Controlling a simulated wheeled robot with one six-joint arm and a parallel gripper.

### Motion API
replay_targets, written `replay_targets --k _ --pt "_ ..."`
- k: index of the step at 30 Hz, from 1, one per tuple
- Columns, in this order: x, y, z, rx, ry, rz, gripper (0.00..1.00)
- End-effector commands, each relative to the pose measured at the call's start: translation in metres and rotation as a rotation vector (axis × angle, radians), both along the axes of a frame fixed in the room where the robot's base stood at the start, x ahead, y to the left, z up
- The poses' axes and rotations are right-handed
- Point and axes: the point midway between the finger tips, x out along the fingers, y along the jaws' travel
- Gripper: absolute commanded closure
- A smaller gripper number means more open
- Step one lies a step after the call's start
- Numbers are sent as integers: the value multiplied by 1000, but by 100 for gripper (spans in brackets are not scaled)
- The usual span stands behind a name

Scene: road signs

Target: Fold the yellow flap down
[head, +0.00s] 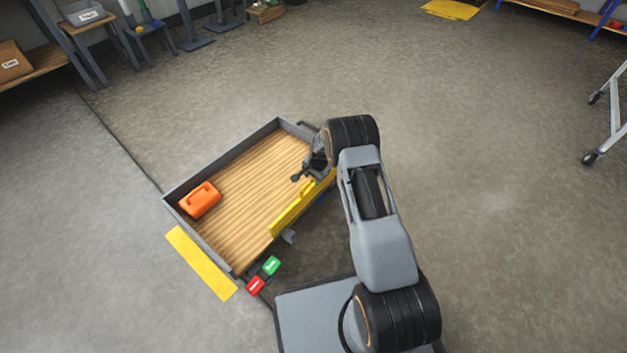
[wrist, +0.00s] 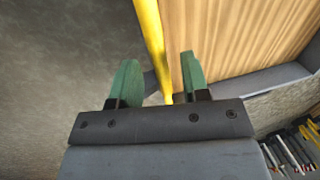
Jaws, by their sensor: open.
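The yellow flap (head: 290,213) stands up along the right side of a wooden-floored cart bed (head: 250,180). My gripper (head: 307,172) is at the far part of the flap, over its top edge. In the wrist view my gripper (wrist: 158,65) is open, with its green fingertips apart. The thin yellow edge of the flap (wrist: 152,42) runs between them, nearer the right finger. Whether a finger touches the flap, I cannot tell. My arm hides the far end of the flap in the head view.
An orange canister (head: 200,199) sits in the bed's left corner. Red (head: 255,286) and green (head: 271,265) blocks are beside the near corner. A yellow strip (head: 203,264) lies along the bed's left end. Shelves (head: 45,62) stand at the back left.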

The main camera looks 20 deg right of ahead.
Motion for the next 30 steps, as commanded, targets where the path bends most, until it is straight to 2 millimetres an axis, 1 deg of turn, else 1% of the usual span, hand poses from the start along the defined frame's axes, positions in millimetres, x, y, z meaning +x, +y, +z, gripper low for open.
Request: replay_targets --k 3,13,26,30 --pt "0 1 -6 0 1 0 58" --pt "1 1 -7 0 1 0 59" --pt "1 1 -6 0 1 0 100" --pt "1 1 -6 0 1 0 100"
